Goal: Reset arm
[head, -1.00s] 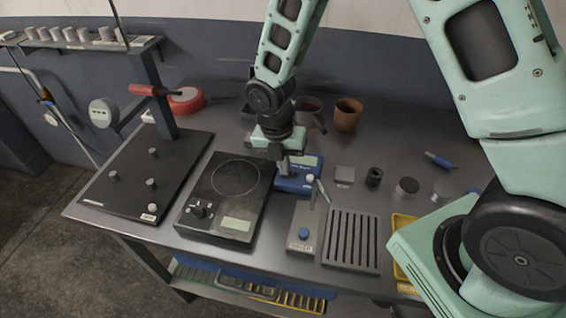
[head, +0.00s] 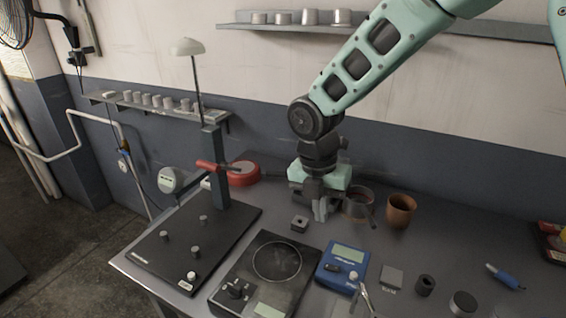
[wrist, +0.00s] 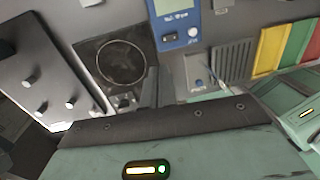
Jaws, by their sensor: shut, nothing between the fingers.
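My gripper (head: 320,212) is shut and empty, pointing down above the rear of the bench, behind the blue device. Its fingers (wrist: 150,88) also show in the wrist view. The blue device (head: 342,264) with a small display lies in front of it and shows at the top of the wrist view (wrist: 172,22). A flat black plate unit (head: 268,270) with a ring mark and knob sits left of the blue device. A small dark block (head: 299,222) stands just left of the fingers, apart from them in the picture.
A brown pot (head: 400,210) and a dark cup (head: 358,202) stand behind right of the gripper. A black base (head: 175,262) with pegs and a post with a red-handled clamp (head: 212,166) is at left. A grey square, cylinders and a blue pen-like tool (head: 505,275) lie right.

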